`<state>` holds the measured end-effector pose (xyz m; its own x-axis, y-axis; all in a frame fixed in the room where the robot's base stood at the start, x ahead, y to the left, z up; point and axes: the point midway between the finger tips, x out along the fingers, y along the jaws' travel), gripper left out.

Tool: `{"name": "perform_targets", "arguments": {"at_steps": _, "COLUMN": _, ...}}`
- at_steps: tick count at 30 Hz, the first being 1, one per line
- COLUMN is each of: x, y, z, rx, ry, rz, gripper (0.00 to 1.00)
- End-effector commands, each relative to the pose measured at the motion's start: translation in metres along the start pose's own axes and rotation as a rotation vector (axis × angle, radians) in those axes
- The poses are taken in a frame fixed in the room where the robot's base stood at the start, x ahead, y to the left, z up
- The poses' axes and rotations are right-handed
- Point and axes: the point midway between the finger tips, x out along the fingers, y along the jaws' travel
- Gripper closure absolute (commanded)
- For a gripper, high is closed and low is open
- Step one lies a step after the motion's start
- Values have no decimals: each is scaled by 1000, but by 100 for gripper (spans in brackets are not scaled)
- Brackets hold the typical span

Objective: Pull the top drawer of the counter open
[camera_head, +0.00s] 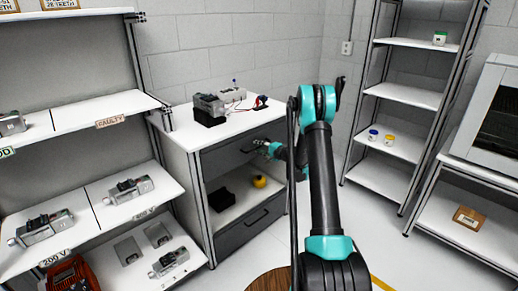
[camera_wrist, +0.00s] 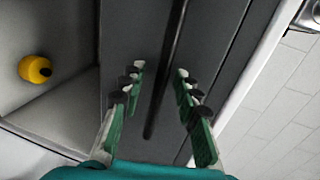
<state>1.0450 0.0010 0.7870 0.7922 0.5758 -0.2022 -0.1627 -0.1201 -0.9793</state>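The counter (camera_head: 190,134) stands in the middle of the head view with a white top. Its dark grey top drawer (camera_head: 218,158) sits just under the top and looks flush with the front. The drawer front (camera_wrist: 218,50) fills the middle of the wrist view. Its dark bar handle (camera_wrist: 168,75) runs between my fingers. My gripper (camera_wrist: 160,73) is open, one green finger on each side of the handle, with visible gaps to it. In the head view my gripper (camera_head: 263,147) is at the drawer's right part, partly covering the handle.
Below the drawer an open compartment holds a black box (camera_head: 221,199) and a yellow round object (camera_head: 259,182). A lower drawer (camera_head: 240,231) has its own handle. Shelving (camera_head: 75,117) stands close on the left, another rack (camera_head: 400,92) on the right. Devices (camera_head: 209,106) stand on the counter.

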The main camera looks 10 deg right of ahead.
Motion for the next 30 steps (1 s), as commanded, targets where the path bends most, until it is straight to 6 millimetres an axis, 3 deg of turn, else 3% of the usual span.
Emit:
{"name": "perform_targets", "arguments": {"at_steps": 6, "x": 0, "y": 0, "z": 0, "rx": 0, "ry": 0, "rz": 0, "gripper": 69}}
{"name": "perform_targets", "arguments": {"at_steps": 14, "x": 0, "y": 0, "z": 0, "rx": 0, "ry": 0, "rz": 0, "gripper": 100}}
{"name": "perform_targets", "arguments": {"at_steps": 30, "x": 0, "y": 0, "z": -4, "rx": 0, "ry": 1, "rz": 0, "gripper": 100}}
